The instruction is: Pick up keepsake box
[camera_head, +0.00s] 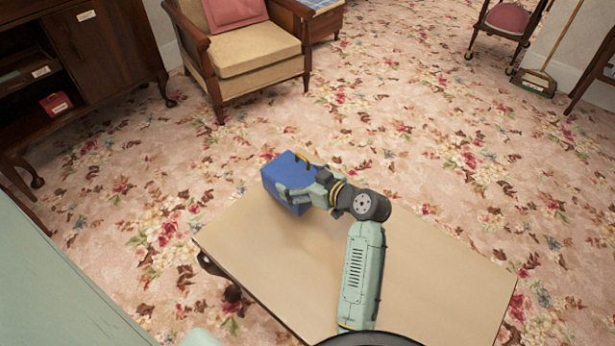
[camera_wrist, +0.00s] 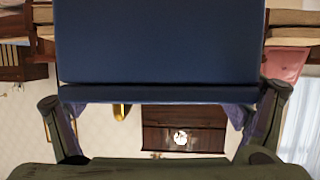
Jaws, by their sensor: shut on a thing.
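The keepsake box (camera_head: 284,176) is a blue box at the far edge of a beige-topped table (camera_head: 265,250) in the head view. My gripper (camera_head: 300,182) is shut on it, with its fingers on the box's sides. In the wrist view the dark blue box (camera_wrist: 158,45) fills the upper middle, between the two fingers of my gripper (camera_wrist: 165,112). The box seems to be held at or above the tabletop; I cannot tell whether it touches. Its far side is hidden.
A wooden armchair (camera_head: 250,50) with a tan seat stands beyond the table. A dark wooden cabinet (camera_head: 105,45) is at the upper left.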

